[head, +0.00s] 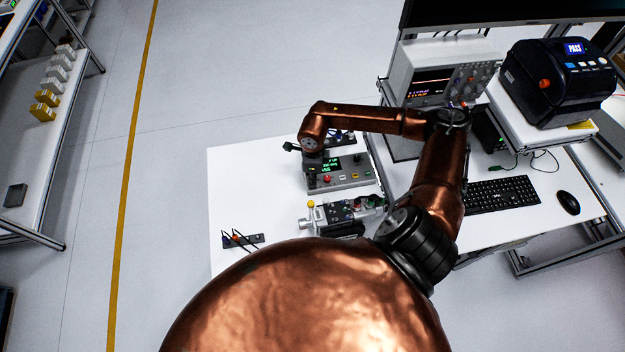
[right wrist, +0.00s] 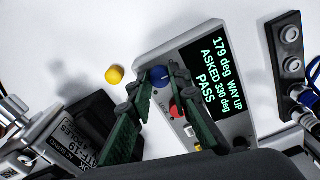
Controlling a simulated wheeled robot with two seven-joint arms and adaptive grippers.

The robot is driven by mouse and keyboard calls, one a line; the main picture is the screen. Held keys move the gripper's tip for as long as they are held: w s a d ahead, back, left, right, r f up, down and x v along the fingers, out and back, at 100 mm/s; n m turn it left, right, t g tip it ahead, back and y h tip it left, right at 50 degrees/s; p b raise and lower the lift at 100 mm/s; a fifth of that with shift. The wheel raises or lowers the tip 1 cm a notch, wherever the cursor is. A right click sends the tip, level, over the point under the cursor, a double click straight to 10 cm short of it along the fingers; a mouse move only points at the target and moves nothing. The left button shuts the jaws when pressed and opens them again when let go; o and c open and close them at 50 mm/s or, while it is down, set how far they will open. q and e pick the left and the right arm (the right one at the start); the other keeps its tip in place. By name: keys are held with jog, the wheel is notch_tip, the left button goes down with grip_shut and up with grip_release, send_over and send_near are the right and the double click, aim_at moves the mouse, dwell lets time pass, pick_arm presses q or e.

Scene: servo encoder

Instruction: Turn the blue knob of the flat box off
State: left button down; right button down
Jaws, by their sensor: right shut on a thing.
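The flat box (head: 352,182) stands on the white table, grey with a lit screen and small buttons on top. In the right wrist view its screen (right wrist: 213,80) reads "179 deg WAY UP ASKED 330 deg PASS". The blue knob (right wrist: 159,74) sits beside the screen, at the box's end. My right gripper (head: 312,172) reaches down over the left end of the box. In the right wrist view its green fingers (right wrist: 158,81) stand on either side of the blue knob, shut on it. The head view hides the knob behind the gripper. My left gripper is not in view.
A red button (right wrist: 176,110) lies close to the right finger. A fixture (head: 340,214) with a yellow knob (right wrist: 115,74) stands in front of the box. A connector strip (right wrist: 289,60) lies past the screen. The table's left part (head: 245,190) is mostly clear.

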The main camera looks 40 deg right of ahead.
dwell(0.4)
jog(key=c, duration=2.1)
grip_release()
jog(key=shift+r, duration=0.15)
notch_tip(320, 180, up, 12)
jog(key=shift+f, duration=0.1)
